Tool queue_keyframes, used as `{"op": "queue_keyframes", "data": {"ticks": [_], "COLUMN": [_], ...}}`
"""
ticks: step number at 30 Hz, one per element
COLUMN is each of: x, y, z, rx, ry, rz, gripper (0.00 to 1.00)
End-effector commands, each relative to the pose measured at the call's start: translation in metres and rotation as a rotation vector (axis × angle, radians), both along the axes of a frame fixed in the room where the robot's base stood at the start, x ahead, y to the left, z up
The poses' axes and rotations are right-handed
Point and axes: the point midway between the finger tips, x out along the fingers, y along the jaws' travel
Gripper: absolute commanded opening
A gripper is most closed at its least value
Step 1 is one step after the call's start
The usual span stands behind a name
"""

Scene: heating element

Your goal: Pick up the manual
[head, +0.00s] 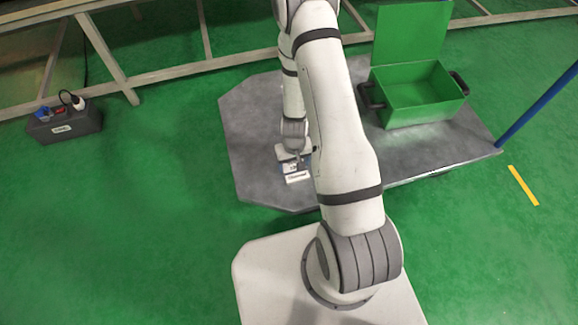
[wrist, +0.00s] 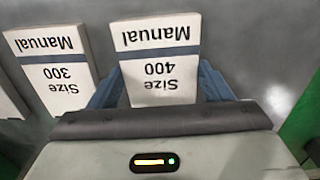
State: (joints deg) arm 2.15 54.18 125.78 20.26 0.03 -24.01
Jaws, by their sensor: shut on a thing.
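In the wrist view, a white manual (wrist: 157,50) with a blue band reads "Manual Size 400", upside down in the picture. My gripper (wrist: 160,85) has its two blue fingers on either side of this manual's near end and is shut on it. A second manual (wrist: 52,58), reading "Size 300", lies to its left on the grey surface, apart from the fingers. In the head view, my gripper (head: 293,160) is low over the grey platform at small white manuals (head: 297,177), partly hidden by my arm.
An open green box (head: 420,95) with a raised lid stands on the grey platform (head: 255,130) at the right. A blue pole (head: 535,107) rises at the platform's right edge. A dark power box (head: 65,122) sits on the green floor at the left. The platform's left part is bare.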

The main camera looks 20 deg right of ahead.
Motion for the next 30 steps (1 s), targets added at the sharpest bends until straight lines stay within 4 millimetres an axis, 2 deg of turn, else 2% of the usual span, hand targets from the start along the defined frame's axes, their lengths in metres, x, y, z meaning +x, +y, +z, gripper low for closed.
{"op": "queue_keyframes", "data": {"ticks": [1,6,17,23,30], "x": [0.000,0.000,0.000,0.000,0.000], "y": [0.000,0.000,0.000,0.000,0.000], "z": [0.000,0.000,0.005,0.024,0.061], "rx": [0.000,0.000,0.000,0.000,0.000], "ry": [0.000,0.000,0.000,0.000,0.000], "rz": [0.000,0.000,0.000,0.000,0.000], "gripper": [0.61,0.48,0.48,0.48,0.48]}}
